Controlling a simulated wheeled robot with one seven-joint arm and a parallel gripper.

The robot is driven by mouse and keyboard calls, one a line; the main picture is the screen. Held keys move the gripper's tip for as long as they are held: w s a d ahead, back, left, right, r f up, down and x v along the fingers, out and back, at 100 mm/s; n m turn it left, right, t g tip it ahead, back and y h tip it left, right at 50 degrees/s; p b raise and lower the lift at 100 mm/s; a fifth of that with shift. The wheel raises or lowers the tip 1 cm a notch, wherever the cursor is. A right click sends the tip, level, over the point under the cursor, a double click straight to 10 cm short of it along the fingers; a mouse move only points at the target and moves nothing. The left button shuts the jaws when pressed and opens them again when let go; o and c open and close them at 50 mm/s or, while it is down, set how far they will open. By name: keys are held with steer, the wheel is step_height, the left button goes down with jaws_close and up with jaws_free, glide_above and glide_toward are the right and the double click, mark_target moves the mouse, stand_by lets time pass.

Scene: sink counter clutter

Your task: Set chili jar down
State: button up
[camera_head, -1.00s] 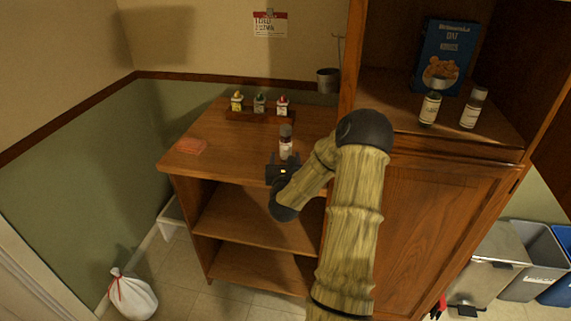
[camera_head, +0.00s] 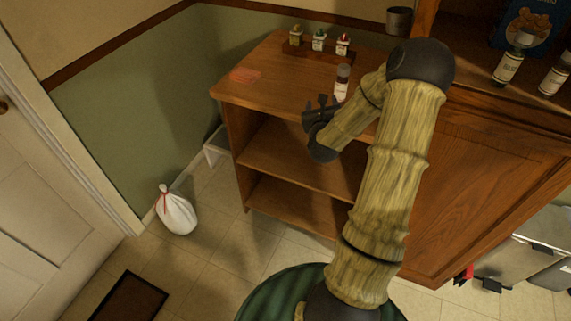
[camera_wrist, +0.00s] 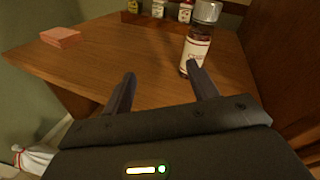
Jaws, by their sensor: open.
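The chili jar (camera_head: 342,82) stands upright on the wooden counter top, near its front edge and close to the cabinet. It has a grey cap, a white label and dark contents. In the wrist view the jar (camera_wrist: 196,42) stands just beyond the right fingertip, which overlaps its lower part. My gripper (camera_head: 318,106) is at the counter's front edge, beside the jar on its near left. In the wrist view my gripper (camera_wrist: 160,72) has its two fingers apart with nothing between them. Whether the right finger touches the jar I cannot tell.
A rack (camera_head: 310,50) with several small bottles stands at the back. A reddish block (camera_head: 245,75) lies at the left of the counter (camera_head: 275,80). The tall cabinet (camera_head: 480,190) bounds the right. A white bag (camera_head: 176,212) sits on the floor. The counter's left middle is clear.

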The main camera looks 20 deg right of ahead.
steer(key=s+a+f+n+g+y, duration=0.1)
steer(key=s+a+n+g+y, duration=0.25)
steer(key=a+n, duration=0.65)
steer(key=s+a+f+n+g+y, duration=0.15)
steer(key=a+n+y, duration=0.25)
steer(key=a+n, duration=0.65)
steer(key=s+a+r+n+g, duration=0.1)
steer(key=s+a+n+g, duration=0.2)
steer(key=s+n, duration=0.6)
steer(key=s+a+r+n+g, duration=0.1)
steer(key=s+a+n+g, duration=0.2)
steer(key=s+n, duration=0.5)
steer(key=shift+s+a+r+n+g+y, duration=0.2)
steer(key=shift+s+n+g+y, duration=0.15)
steer(key=shift+s+n+g, duration=0.1)
steer(key=shift+c, duration=0.2)
